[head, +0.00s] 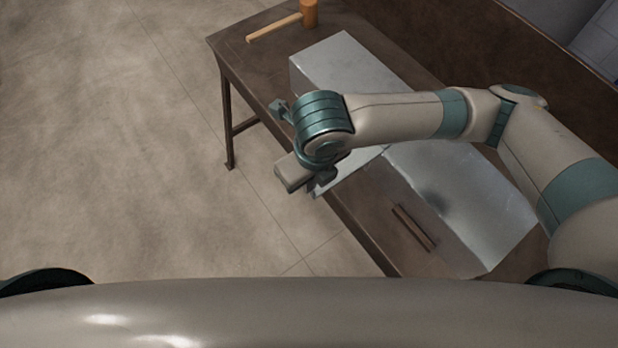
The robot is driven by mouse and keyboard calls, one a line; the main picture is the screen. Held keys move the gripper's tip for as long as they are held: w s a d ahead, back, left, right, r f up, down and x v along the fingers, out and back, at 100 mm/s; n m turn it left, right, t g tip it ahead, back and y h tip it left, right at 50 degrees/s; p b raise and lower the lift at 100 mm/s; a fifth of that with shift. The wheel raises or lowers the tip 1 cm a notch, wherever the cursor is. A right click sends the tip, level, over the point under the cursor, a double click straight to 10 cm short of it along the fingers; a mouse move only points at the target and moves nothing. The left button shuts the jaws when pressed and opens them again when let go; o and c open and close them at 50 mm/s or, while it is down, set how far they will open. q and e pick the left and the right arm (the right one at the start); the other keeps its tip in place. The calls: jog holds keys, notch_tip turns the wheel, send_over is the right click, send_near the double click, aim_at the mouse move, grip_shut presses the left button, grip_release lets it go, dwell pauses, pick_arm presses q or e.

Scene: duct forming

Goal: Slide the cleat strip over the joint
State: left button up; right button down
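Two grey sheet-metal duct sections lie end to end on the bench: a far one (345,62) and a near one (465,190). My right arm crosses above the place where they meet and hides most of the joint. My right gripper (318,183) is at the front side of the ducts, close to the bench's front edge. A pale, thin metal piece (352,176) shows beside it, running toward the joint; I cannot tell whether it is the cleat strip or whether the gripper holds it. The fingers are mostly hidden by the wrist. My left gripper is not in view.
The dark brown bench (250,48) has a mallet (308,14) at its far left corner. Open floor (120,150) lies left of the bench.

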jog(key=shift+w+d, duration=0.15)
jog(key=shift+d, duration=0.05)
jog(key=shift+w+d, duration=0.15)
jog(key=shift+d, duration=0.1)
jog(key=shift+p, duration=0.3)
dwell(0.4)
dwell(0.5)
jog(key=shift+w+d, duration=0.25)
jog(key=shift+d, duration=0.05)
jog(key=shift+d+p, duration=0.1)
jog(key=shift+p, duration=0.2)
dwell(0.3)
jog(key=shift+w+d, duration=0.15)
dwell(0.5)
